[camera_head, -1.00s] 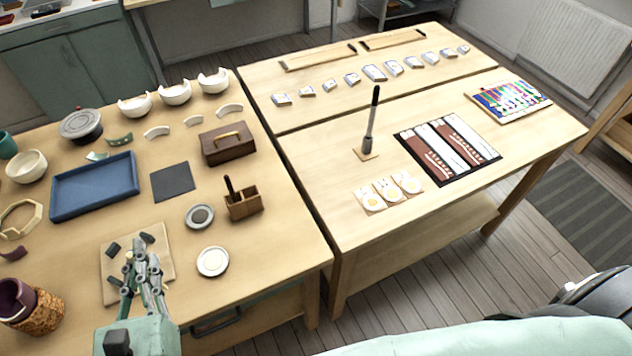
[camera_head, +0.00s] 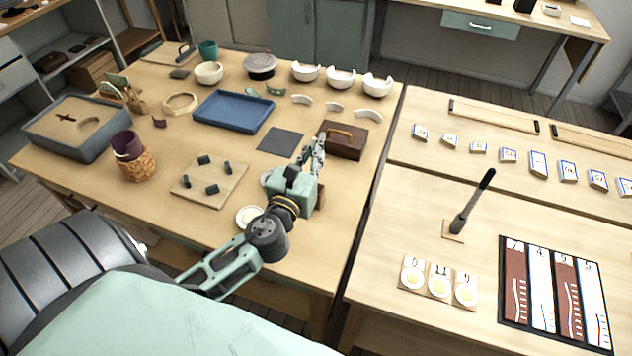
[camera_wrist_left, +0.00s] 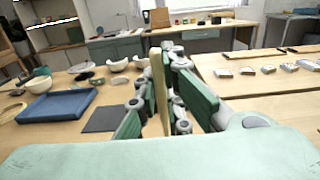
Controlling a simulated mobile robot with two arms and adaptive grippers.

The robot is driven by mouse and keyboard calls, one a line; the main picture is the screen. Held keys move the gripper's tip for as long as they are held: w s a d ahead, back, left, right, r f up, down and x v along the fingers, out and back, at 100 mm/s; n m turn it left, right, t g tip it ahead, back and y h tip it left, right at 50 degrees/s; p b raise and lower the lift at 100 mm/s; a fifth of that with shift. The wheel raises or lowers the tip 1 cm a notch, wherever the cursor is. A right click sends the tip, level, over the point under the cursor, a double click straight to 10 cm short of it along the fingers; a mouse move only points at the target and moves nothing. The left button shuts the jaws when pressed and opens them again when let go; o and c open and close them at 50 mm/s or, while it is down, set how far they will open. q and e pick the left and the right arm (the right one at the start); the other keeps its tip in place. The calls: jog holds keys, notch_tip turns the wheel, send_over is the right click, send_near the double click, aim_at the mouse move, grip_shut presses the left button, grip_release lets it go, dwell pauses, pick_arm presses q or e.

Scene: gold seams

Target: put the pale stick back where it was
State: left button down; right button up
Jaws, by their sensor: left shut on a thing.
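In the left wrist view, the pale stick (camera_wrist_left: 158,82) is a tan, upright strip between the green finger pads. My left gripper (camera_wrist_left: 160,105) is shut on it. In the head view my left gripper (camera_head: 316,152) is over the left table, just in front of the brown wooden box with a handle (camera_head: 345,144). The stick cannot be made out there. A small wooden holder (camera_head: 321,196) is mostly hidden behind my gripper, with only an edge showing. My right gripper is not in view.
A dark square mat (camera_head: 280,141) and a blue tray (camera_head: 234,111) lie left of the gripper. A white dish (camera_head: 249,217) is near the front. White bowls (camera_head: 341,78) stand behind. A black-handled brush (camera_head: 472,202) stands on the right table (camera_head: 395,235).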

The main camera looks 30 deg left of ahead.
pick_arm(q)
notch_tip(320, 180, down, 4)
jog(key=shift+r+b, duration=0.2)
jog(key=shift+b, duration=0.35)
jog(key=shift+d+f+b, duration=0.15)
jog(key=shift+f+b, duration=0.75)
jog(key=shift+f, duration=1.3)
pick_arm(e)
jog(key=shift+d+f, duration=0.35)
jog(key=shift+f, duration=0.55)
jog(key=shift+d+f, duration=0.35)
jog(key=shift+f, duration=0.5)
pick_arm(q)
jog(key=shift+f, duration=0.1)
jog(key=c, duration=2.2)
grip_release()
jog(key=shift+o, duration=0.2)
jog(key=b+v, duration=0.3)
jog(key=v, duration=0.9)
jog(key=shift+b, duration=0.3)
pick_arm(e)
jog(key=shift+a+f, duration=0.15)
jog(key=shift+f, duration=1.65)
